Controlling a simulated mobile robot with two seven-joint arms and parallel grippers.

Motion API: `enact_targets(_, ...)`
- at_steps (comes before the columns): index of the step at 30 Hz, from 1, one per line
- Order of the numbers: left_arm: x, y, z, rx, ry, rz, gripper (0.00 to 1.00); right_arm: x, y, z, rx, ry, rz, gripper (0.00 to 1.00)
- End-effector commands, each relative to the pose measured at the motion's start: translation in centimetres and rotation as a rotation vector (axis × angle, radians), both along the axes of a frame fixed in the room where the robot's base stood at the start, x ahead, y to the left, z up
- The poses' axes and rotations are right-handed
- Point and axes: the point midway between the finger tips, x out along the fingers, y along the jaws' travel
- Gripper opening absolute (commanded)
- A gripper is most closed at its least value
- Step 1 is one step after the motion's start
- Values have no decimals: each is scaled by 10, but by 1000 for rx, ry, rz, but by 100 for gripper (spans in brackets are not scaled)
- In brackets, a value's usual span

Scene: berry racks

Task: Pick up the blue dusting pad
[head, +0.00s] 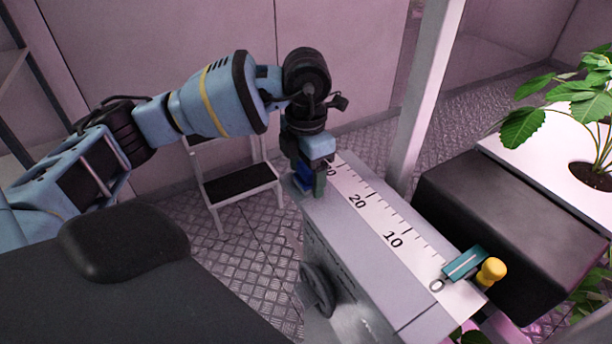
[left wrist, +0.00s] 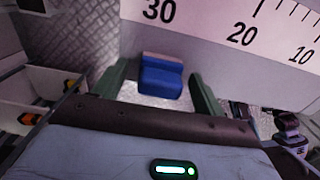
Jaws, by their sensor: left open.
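The blue dusting pad (left wrist: 161,80) is a small blue block with a paler top face. In the left wrist view it lies between the two green fingers of my open left gripper (left wrist: 158,92), with a visible gap on each side. In the head view the blue pad (head: 302,176) shows at the far left end of the grey scale-marked top, partly hidden by the gripper. My left gripper (head: 310,180) points down over it there. My right gripper is not in view.
The grey cabinet top carries a white ruler strip (head: 372,213). A teal piece (head: 464,263) with a yellow knob (head: 491,271) sits at its near end. A white post (head: 428,95), black box (head: 500,215) and plant (head: 572,95) stand right. A step stool (head: 240,182) stands behind.

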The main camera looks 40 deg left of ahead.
Motion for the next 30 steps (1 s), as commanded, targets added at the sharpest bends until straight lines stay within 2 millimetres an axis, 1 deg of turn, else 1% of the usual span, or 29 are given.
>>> enact_targets(3,0,0,0,0,0,0,71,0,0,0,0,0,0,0)
enact_targets(14,0,0,0,0,0,0,24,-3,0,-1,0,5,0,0)
enact_targets(15,0,0,1,0,0,0,22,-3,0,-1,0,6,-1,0)
enact_targets(23,0,0,2,0,-1,0,22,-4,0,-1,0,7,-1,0)
enact_targets(26,0,0,7,-1,-1,0,22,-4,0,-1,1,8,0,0)
enact_targets(30,0,0,20,-1,-2,0,22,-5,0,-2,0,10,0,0)
